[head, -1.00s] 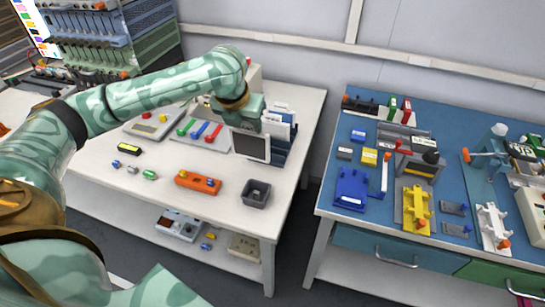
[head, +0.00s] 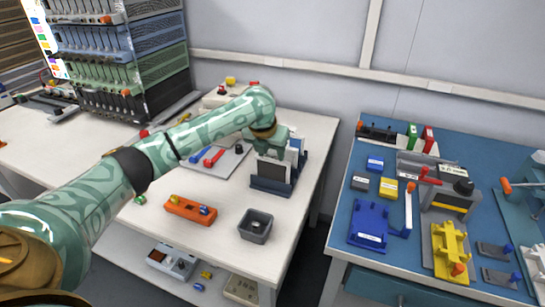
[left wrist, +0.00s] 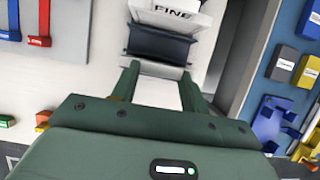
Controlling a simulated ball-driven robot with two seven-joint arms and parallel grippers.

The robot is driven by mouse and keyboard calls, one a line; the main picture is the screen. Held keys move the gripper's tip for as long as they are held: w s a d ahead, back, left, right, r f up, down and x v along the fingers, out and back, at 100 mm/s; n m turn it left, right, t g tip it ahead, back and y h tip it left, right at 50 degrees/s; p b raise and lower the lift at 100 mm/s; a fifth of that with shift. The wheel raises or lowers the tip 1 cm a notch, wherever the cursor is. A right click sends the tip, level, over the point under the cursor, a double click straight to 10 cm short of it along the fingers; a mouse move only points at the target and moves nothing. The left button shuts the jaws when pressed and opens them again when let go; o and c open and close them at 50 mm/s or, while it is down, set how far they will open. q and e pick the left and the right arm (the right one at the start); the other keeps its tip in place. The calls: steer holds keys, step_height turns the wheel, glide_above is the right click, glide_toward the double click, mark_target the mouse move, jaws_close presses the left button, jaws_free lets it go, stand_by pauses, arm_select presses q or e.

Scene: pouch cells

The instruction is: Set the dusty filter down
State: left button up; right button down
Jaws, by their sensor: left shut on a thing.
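My left gripper (head: 276,150) is shut on the filter (head: 270,171), a flat upright panel with a grey face and pale frame. In the left wrist view, the filter's pale edge (left wrist: 158,93) shows between the two green fingers (left wrist: 160,72). The filter is at the near side of a dark blue rack (head: 277,188); the rack also shows in the left wrist view (left wrist: 160,45). White filters stand in the rack, one labelled FINE (left wrist: 172,14). I cannot tell whether the held filter touches the rack. My right gripper is not in view.
On the white table (head: 225,220) are an orange block (head: 190,208), a grey square bin (head: 255,226), and a tray of red and blue tools (head: 218,163). A blue table (head: 345,195) with fixtures stands right, across a gap.

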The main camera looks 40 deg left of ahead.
arm_select(q)
steer(key=shift+f, duration=0.1)
steer(key=o, duration=1.2)
steer(key=shift+f, duration=0.1)
steer(key=p+v, duration=0.7)
steer(key=v, duration=0.5)
steer(key=shift+r, duration=0.2)
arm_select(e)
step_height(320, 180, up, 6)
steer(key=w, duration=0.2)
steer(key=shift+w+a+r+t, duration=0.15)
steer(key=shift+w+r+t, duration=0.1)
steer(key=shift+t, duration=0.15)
